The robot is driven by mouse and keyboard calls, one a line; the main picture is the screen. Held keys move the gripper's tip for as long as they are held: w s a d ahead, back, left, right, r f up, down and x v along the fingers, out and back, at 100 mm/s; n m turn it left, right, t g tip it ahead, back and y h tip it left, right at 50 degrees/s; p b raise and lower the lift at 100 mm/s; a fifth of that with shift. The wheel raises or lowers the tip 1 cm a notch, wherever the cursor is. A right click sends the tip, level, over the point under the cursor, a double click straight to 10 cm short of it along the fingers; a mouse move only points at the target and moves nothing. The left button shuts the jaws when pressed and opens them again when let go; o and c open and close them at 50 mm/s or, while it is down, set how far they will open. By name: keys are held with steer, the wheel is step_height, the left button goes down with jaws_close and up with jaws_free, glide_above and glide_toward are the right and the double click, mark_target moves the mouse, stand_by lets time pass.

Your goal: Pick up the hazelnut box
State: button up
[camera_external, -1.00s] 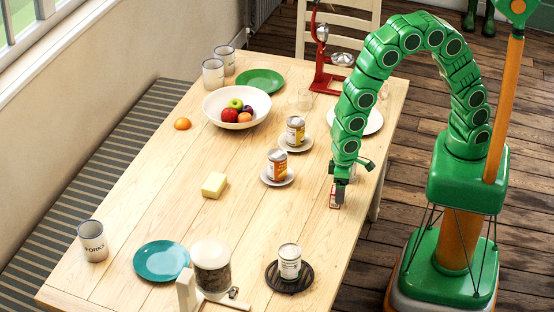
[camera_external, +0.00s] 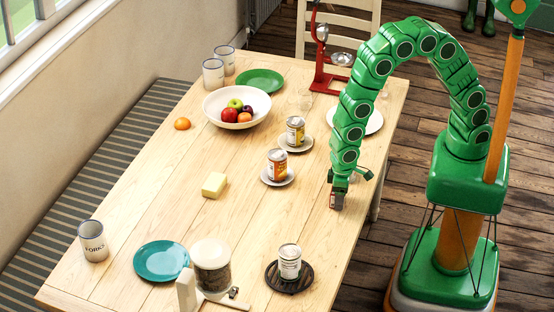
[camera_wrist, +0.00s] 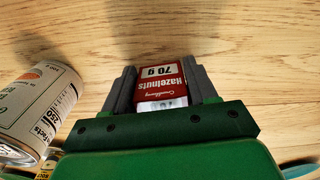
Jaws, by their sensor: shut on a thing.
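The hazelnut box (camera_wrist: 161,84) is a small red and white box, its label reading "Hazelnuts 70 g" upside down in the wrist view. My gripper (camera_wrist: 160,88) has its two grey fingers on either side of the box and is shut on it. In the external view my gripper (camera_external: 338,197) is low over the right edge of the table, and the box is mostly hidden by it. I cannot tell whether the box touches the table.
A can (camera_wrist: 35,108) stands close to my gripper in the wrist view. On the table (camera_external: 235,195) are cans on saucers (camera_external: 277,164), butter (camera_external: 214,184), a fruit bowl (camera_external: 236,101), and a can on a black trivet (camera_external: 289,262).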

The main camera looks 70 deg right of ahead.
steer(key=shift+r, duration=0.45)
step_height(320, 180, up, 2)
steer(key=shift+r, duration=0.1)
steer(key=s+d+r, duration=0.8)
steer(key=s+r, duration=0.2)
steer(key=s, duration=0.1)
steer(key=shift+s, duration=0.2)
